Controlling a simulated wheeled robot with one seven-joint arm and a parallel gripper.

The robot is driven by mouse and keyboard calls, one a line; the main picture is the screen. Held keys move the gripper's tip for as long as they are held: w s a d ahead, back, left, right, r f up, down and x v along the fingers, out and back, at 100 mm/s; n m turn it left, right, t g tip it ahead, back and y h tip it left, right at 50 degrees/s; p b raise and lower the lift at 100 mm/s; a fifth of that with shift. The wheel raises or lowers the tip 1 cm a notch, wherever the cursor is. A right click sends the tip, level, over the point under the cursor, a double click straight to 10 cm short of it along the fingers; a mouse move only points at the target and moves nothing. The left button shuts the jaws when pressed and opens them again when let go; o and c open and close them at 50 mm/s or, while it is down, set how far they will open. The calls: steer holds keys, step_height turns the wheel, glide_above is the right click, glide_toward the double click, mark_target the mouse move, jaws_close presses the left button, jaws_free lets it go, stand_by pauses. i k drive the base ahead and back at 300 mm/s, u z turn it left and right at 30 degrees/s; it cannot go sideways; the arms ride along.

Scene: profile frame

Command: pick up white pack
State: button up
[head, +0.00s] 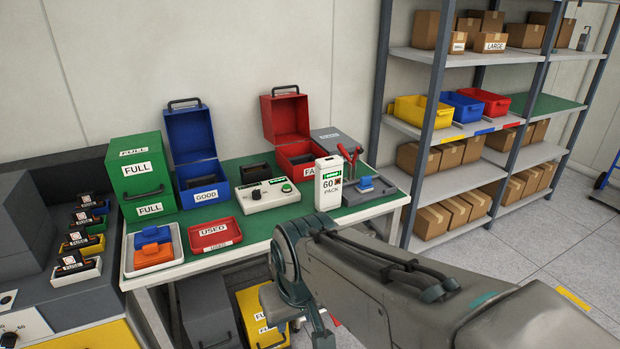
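The white pack (328,183) stands upright on the green-topped table (245,232) near its front edge. It is marked "60 PACK" and has a green band near its top. My gripper (297,305) is at the end of my arm, in front of the table and lower in the picture than the pack. It is apart from the pack. Its fingers do not show clearly, so I cannot tell whether it is open or shut.
A red USED tray (214,234) lies further left. Shelving (440,128) stands at the right.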

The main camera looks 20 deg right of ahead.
mark_target(328, 170)
steer(key=z, duration=0.6)
steer(key=i, duration=0.55)
steer(key=z, duration=0.65)
steer(key=i, duration=0.65)
steer(key=u, duration=0.2)
